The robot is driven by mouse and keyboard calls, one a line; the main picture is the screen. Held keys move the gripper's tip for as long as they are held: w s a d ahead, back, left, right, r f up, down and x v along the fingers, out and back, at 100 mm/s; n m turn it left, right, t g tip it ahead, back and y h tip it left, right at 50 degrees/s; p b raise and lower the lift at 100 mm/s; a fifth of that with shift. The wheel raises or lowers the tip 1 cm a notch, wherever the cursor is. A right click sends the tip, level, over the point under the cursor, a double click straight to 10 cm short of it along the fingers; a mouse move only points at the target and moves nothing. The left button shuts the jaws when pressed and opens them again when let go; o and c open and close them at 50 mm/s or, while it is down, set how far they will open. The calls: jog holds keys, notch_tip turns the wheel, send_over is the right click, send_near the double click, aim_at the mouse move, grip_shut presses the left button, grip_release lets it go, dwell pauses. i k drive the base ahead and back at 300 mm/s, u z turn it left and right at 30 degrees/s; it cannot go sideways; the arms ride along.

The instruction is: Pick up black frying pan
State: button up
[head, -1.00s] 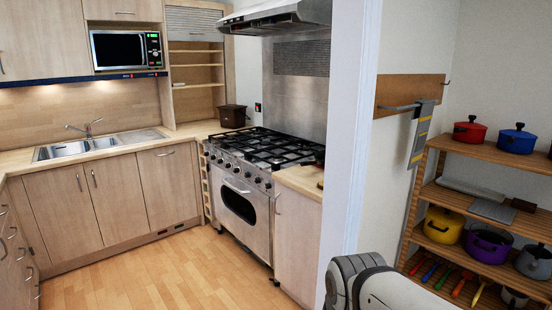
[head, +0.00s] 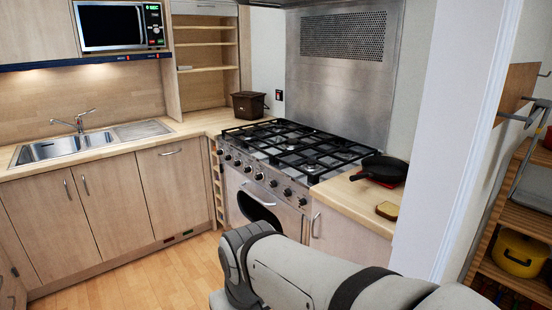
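The black frying pan (head: 385,168) sits on the wooden counter just right of the range cooker in the head view. Its handle points left and toward me, and something red lies under or beside it. My arm crosses the bottom of the view in front of the cooker and counter. The gripper itself cannot be made out in this view. The pan stands apart from my arm.
The range cooker (head: 300,150) with black grates is left of the pan. A bread slice (head: 387,211) lies on the counter (head: 350,197) near its front edge. A white wall end (head: 462,130) and a shelf (head: 515,220) stand at right. Floor is open at left.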

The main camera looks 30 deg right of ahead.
aim_at(383, 169)
jog(key=z, duration=0.55)
jog(key=i, duration=1.55)
jog(key=z, duration=1)
jog(key=k, duration=0.75)
jog(key=z, duration=0.15)
jog(key=i, duration=0.8)
jog(key=u, duration=0.1)
